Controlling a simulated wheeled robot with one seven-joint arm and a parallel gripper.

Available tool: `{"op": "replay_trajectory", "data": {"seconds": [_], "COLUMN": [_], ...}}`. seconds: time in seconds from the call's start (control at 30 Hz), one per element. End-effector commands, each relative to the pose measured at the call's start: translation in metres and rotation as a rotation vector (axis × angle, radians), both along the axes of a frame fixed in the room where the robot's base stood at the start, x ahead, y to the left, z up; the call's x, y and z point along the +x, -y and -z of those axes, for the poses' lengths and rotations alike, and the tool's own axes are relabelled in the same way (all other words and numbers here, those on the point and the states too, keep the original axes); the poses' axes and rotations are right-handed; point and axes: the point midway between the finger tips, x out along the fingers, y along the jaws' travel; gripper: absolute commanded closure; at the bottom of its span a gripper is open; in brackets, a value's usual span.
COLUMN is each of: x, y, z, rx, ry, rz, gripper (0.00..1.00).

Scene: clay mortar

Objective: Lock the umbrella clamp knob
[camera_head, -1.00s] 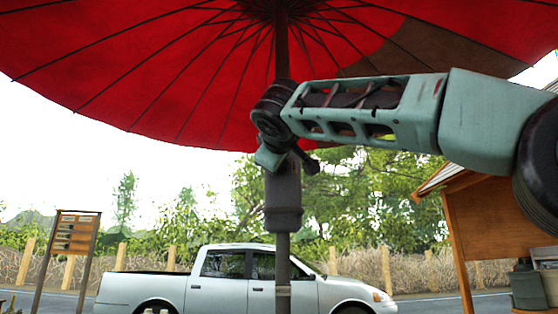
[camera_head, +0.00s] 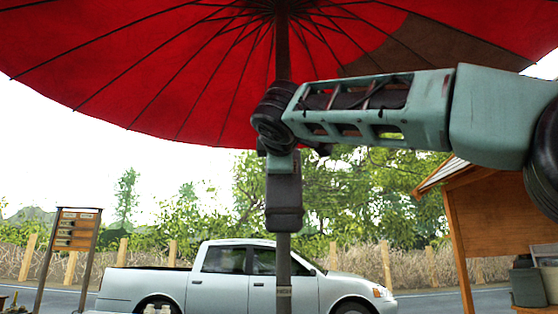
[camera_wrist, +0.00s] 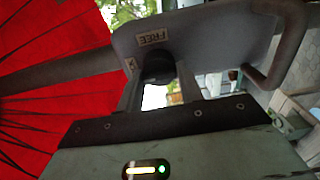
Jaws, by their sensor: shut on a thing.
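The umbrella clamp (camera_head: 284,205) is a dark grey block around the umbrella pole (camera_head: 283,262). In the wrist view the clamp body (camera_wrist: 215,38) fills the top middle and carries a label reading FREE (camera_wrist: 152,38). A second small label (camera_wrist: 130,64) is partly hidden, and its text cannot be read. The dark round knob (camera_wrist: 158,66) sits between the two fingers of my gripper (camera_wrist: 158,84), which is shut on it. In the head view my wrist covers the knob and fingers. The knob's exact turn angle is unclear.
The red umbrella canopy (camera_head: 170,70) spreads overhead, close above my arm. A bent bar (camera_wrist: 291,50) stands out right of the clamp in the wrist view. A silver pickup (camera_head: 230,285), a notice board (camera_head: 75,230) and a wooden stall (camera_head: 490,215) stand behind.

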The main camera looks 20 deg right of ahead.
Motion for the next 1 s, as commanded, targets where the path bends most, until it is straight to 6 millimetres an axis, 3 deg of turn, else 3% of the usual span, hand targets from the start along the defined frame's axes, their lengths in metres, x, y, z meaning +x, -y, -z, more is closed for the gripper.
{"op": "replay_trajectory", "data": {"seconds": [0.4, 0.43, 0.5, 0.83, 1.0], "x": [0.000, 0.000, 0.000, -0.002, -0.022], "y": [-0.001, -0.001, -0.001, -0.001, -0.008], "z": [0.000, 0.000, 0.000, 0.000, 0.002], "rx": [-0.009, -0.009, -0.008, -0.007, -0.006], "ry": [-0.003, -0.003, -0.002, -0.001, -0.001], "rz": [-0.001, -0.001, -0.001, -0.001, -0.003], "gripper": [0.86, 0.58, 0.42, 0.42, 0.42]}}
